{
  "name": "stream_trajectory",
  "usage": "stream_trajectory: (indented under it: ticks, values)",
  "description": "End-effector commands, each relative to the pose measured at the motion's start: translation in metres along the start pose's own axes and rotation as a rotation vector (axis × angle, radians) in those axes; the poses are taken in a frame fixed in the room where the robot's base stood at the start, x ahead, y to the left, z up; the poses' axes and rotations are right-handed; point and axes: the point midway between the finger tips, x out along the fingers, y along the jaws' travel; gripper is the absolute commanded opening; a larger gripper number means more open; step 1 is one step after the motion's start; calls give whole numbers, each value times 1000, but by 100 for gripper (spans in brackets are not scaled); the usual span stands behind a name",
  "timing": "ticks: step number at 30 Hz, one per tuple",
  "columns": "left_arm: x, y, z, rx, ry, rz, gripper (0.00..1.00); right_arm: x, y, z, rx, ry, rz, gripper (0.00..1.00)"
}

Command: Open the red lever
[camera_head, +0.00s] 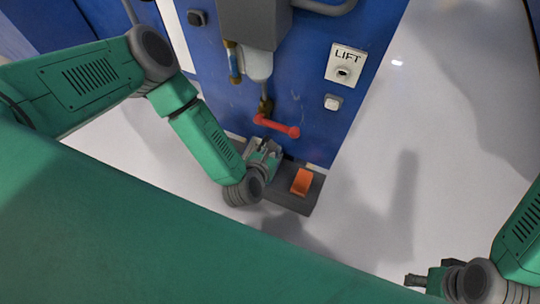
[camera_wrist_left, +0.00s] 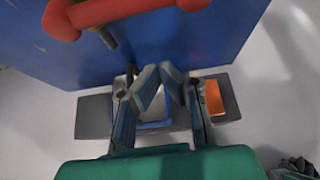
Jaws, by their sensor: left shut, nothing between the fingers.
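The red lever (camera_head: 277,126) is on the lower part of the blue panel, below a brass fitting and pipe. It lies nearly level, sloping slightly down to the right. It also crosses the top of the left wrist view (camera_wrist_left: 125,10). My left gripper (camera_head: 265,149) is just below the lever and apart from it. In the left wrist view its fingers (camera_wrist_left: 159,72) are shut and empty, with the lever beyond their tips. My right gripper (camera_head: 417,280) is at the lower right, far from the lever; its finger gap is unclear.
A dark pedal base (camera_head: 290,203) with an orange pedal (camera_head: 302,182) sits on the floor below my left gripper. A blue pedal part (camera_wrist_left: 155,126) shows between the fingers. A LIFT plate (camera_head: 345,64) and a small button (camera_head: 333,102) are right of the lever. The floor at right is clear.

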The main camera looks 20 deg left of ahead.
Motion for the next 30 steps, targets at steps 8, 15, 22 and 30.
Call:
stream_trajectory:
  ticks: [8, 15, 22, 30]
  values:
    - [33, -1, 17, 0, -1, -3, 0, 12, 0, 1, 0, -1, 0, 40]
    - [25, 0, 36, 0, 0, -1, 0, 11, 0, 1, 0, 0, 0, 40]
    - [24, 0, 38, 0, 0, 0, 0, 11, 0, 1, 0, 0, 0, 40]
    - [26, 0, 39, -1, 0, 0, 0, 12, 0, 1, 0, 0, 0, 40]
